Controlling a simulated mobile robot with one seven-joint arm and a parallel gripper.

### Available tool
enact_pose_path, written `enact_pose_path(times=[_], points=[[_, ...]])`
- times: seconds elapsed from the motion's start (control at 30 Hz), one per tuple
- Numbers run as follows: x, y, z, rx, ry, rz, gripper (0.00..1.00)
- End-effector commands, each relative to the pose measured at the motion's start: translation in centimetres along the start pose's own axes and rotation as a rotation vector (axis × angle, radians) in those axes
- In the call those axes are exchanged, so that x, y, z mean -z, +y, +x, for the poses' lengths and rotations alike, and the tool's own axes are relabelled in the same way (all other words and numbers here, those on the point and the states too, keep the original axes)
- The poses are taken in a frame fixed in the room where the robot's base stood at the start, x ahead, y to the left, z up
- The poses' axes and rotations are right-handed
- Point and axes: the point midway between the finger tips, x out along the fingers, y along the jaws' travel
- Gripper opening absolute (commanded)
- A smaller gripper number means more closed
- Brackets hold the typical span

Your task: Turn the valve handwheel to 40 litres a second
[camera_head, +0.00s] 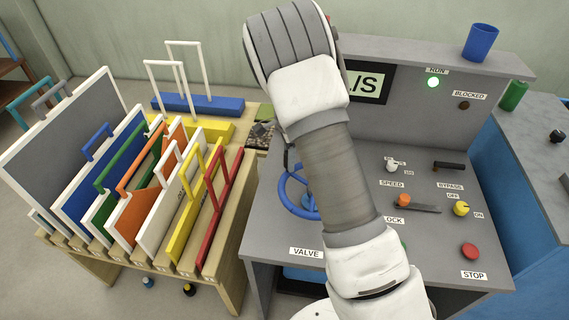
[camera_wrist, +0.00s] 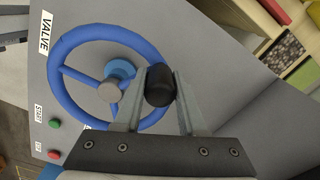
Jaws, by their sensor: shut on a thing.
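The blue valve handwheel (camera_wrist: 72,100) has spokes and a grey hub (camera_wrist: 110,90), and lies on the grey panel beside the VALVE label (camera_wrist: 45,32). A black knob (camera_wrist: 160,86) stands at its rim. My gripper (camera_wrist: 160,80) is shut on this knob, one finger on each side. In the head view my arm covers most of the handwheel (camera_head: 287,196) and hides my gripper. The display (camera_head: 372,84) shows only "/S" at its right end; my arm hides the number.
The RUN lamp (camera_head: 433,83) glows green; the BLOCKED lamp (camera_head: 464,105) is dark. The speed knob (camera_head: 392,167), bypass lever (camera_head: 449,166), yellow knob (camera_head: 461,208) and red STOP button (camera_head: 470,250) are right of my arm. A rack of coloured gates (camera_head: 229,285) stands left.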

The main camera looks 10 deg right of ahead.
Motion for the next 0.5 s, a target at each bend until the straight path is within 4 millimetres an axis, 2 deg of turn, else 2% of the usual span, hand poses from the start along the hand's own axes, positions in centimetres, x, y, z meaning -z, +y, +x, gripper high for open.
enact_pose_path(times=[0.2,0.5], points=[[1.8,-1.1,-0.1,0.005,0.001,0.206,0.00],[4.2,-1.6,-0.1,0.005,0.001,0.460,0.00]])
